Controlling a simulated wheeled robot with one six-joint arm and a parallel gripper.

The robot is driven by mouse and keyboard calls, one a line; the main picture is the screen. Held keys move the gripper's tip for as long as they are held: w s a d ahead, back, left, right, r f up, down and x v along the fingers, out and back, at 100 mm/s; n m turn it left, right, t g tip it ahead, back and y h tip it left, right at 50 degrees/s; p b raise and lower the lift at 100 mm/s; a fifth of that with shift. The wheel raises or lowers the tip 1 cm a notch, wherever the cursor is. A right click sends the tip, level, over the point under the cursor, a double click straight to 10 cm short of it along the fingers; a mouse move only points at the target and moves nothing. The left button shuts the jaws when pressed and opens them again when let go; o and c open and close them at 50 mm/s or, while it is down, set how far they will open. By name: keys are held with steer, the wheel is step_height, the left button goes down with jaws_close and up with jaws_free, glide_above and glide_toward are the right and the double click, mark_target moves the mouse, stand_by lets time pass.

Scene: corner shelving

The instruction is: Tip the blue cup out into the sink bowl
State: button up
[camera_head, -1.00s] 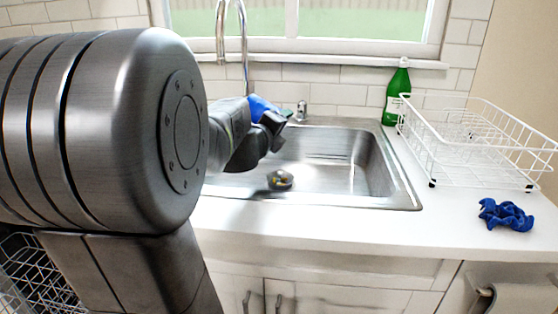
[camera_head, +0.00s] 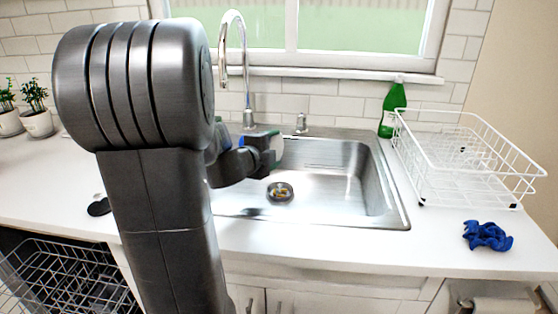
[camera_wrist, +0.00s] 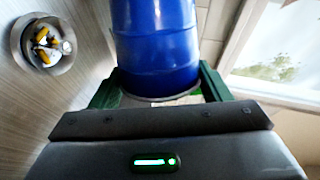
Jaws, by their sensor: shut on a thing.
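My gripper (camera_head: 272,152) is over the left part of the sink bowl (camera_head: 352,190), above the level of the drain. In the wrist view my gripper (camera_wrist: 160,88) has its green fingers shut on either side of the blue cup (camera_wrist: 156,40). The wrist view is rolled, with the sink floor at left and the window at right, so the cup appears to lie roughly on its side. Its mouth and contents are not visible. The drain (camera_head: 280,191) holds yellow bits and also shows in the wrist view (camera_wrist: 45,44).
The faucet (camera_head: 238,70) rises behind my gripper. A green bottle (camera_head: 392,108) and a white dish rack (camera_head: 470,165) stand right of the sink. A blue cloth (camera_head: 487,236) lies on the front right counter. Potted plants (camera_head: 36,108) stand at far left.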

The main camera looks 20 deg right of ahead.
steer(key=n+p, duration=0.1)
steer(key=w+a+n+p, duration=0.1)
steer(key=p, duration=0.1)
steer(key=shift+w+g+h, duration=0.3)
steer(key=n+p, duration=0.2)
steer(key=n, duration=0.1)
steer(key=w+a+f+n+p, duration=0.1)
steer(key=shift+w+f+n+h+p, duration=0.1)
steer(key=shift+n+h+p, duration=0.25)
steer(key=shift+n+h, duration=0.05)
steer(key=shift+w+a+f+n+h+p, duration=0.2)
steer(key=shift+w+a+n+h+p, duration=0.15)
steer(key=shift+w+n+p, duration=0.35)
steer(key=w+a+n+p, duration=0.1)
steer(key=w+a+r+n+p, duration=0.1)
steer(key=shift+w+n+p, duration=0.1)
steer(key=shift+n+p, duration=0.3)
steer(key=shift+w+a+r+n+t+h+p, duration=0.1)
steer(key=shift+w+a+n+t+h+p, duration=0.15)
steer(key=shift+w+a+n+p, duration=0.75)
steer(key=shift+w+a+r+n+t+h+p, duration=0.1)
steer(key=shift+w+a+n+t+h+p, duration=0.1)
steer(key=shift+w+a+n+p, duration=0.75)
steer(key=shift+s+d+n+b, duration=0.15)
steer(key=shift+d+n+b, duration=0.15)
steer(key=shift+d, duration=0.15)
